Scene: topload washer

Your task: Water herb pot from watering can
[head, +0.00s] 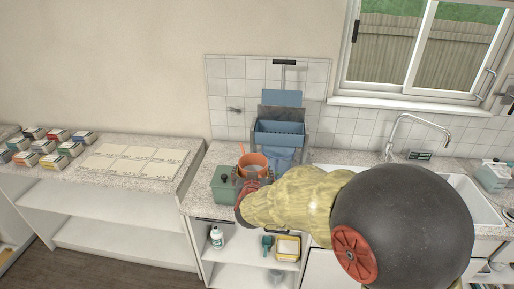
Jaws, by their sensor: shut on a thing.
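An orange vessel (254,162) stands out above the counter left of the sink, with a thin orange piece rising at its left rim. I cannot tell for sure whether it is the watering can, and no plant shows clearly. My gripper (246,183) is at its lower front, seen from behind and largely hidden by my own arm. It appears shut on the orange vessel. A green box-like container (224,184) with a dark knob is close on the left. No herb pot can be made out with certainty.
A blue bin-like unit (279,133) stands behind against the tiles. A sink (474,197) with a tap (416,122) is at right. Small boxes (47,146) and pale cards (132,163) lie on the left counter. A bottle (216,238) and yellow tray (287,248) are on the shelf below.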

